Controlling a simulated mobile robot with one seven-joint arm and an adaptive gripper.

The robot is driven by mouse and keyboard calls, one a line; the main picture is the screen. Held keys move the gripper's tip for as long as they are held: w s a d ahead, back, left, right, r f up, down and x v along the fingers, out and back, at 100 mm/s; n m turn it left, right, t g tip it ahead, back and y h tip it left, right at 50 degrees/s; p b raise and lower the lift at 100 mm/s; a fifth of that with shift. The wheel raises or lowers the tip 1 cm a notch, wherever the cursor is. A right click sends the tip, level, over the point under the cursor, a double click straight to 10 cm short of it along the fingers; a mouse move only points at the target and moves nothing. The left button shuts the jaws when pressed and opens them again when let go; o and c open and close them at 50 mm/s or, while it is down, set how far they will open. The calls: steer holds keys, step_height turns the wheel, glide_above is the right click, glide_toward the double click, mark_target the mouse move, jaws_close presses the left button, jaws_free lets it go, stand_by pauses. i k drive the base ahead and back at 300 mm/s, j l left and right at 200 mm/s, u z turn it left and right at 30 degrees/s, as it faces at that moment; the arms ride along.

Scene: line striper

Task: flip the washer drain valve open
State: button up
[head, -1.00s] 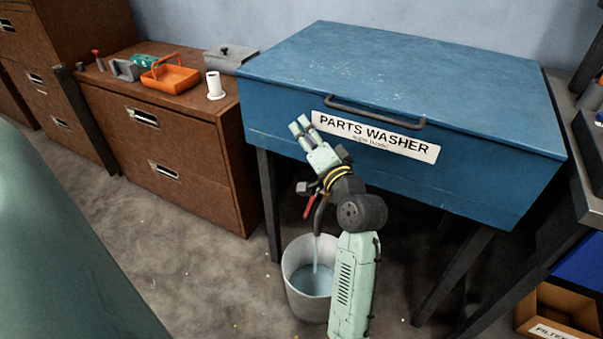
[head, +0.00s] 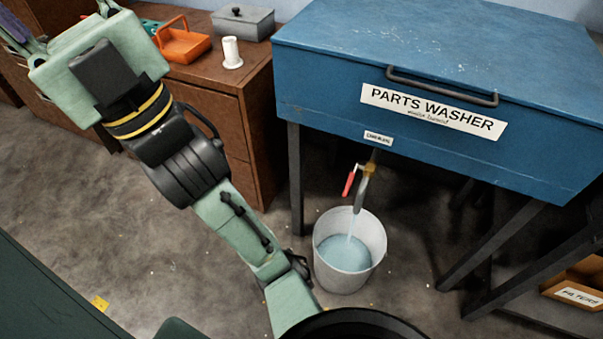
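The parts washer (head: 330,110) is a blue lidded tank on dark legs. Below its front edge hangs the drain valve (head: 368,170), brass-coloured, with a red handle (head: 350,183) that points down, roughly along the dark spout (head: 360,198). A thin stream of water runs from the spout into the white bucket (head: 375,240) on the floor, which holds bluish water.
A brown cabinet (head: 225,85) stands left of the washer, with an orange caddy (head: 182,42), a white spool (head: 232,52) and a grey lidded box (head: 245,22) on top. A filters box (head: 577,285) is at the lower right.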

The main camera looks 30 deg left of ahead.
mark_target(350, 180)
steer(key=j+u, duration=0.2)
steer(key=j, duration=0.2)
steer(key=i+j+u, duration=0.2)
steer(key=j, duration=0.25)
steer(key=j+u, duration=0.25)
steer(key=j, duration=0.15)
steer(key=l, duration=0.75)
